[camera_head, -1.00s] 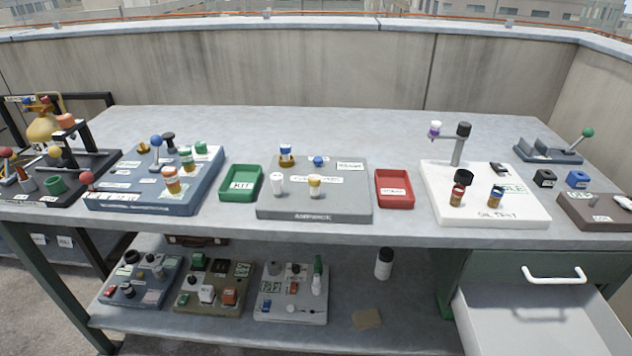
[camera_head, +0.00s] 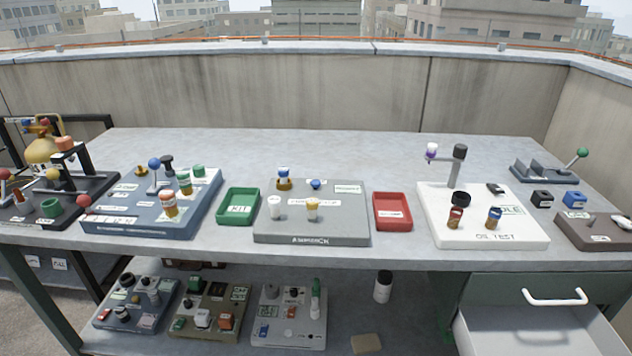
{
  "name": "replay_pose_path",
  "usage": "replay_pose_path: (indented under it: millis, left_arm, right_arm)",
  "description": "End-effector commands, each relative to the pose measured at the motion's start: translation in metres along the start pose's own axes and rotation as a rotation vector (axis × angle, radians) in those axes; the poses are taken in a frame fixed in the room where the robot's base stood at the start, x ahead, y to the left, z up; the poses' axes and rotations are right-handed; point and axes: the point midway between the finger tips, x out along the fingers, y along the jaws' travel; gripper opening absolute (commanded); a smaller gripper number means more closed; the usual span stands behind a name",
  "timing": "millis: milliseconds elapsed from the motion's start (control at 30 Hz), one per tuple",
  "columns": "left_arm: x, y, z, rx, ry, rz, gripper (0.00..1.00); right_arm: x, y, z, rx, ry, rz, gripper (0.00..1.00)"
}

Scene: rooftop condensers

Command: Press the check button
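No label that I can read says check, so I cannot tell which part is the check button. The white oil test board (camera_head: 437,228) stands right of centre on the bench. It carries a round black knob (camera_head: 461,198), two small brown and blue bottles, a post with a side arm and a small dark block (camera_head: 495,188). The grey board (camera_head: 350,222) in the middle carries a small blue knob (camera_head: 316,184), a blue-capped vial in a brass seat and two white-topped pieces. Neither of my grippers is in view.
A green tray (camera_head: 237,220) and a red tray (camera_head: 393,225) flank the grey board. A blue board (camera_head: 130,224) stands left. Far right are a green-balled lever (camera_head: 582,154) and a brown box (camera_head: 592,236). An open drawer (camera_head: 535,330) sits below. The bench's back is clear.

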Motion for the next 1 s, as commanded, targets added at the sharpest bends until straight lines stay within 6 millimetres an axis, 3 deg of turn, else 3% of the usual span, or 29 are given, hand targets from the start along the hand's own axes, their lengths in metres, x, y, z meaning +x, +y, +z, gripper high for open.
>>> replay_pose_path:
  millis: [367,1000]
  left_arm:
    - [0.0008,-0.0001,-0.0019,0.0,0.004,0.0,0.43]
    - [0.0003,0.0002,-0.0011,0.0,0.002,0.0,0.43]
  right_arm:
    - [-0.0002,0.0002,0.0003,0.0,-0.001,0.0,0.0]
    - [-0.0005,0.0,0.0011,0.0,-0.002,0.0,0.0]
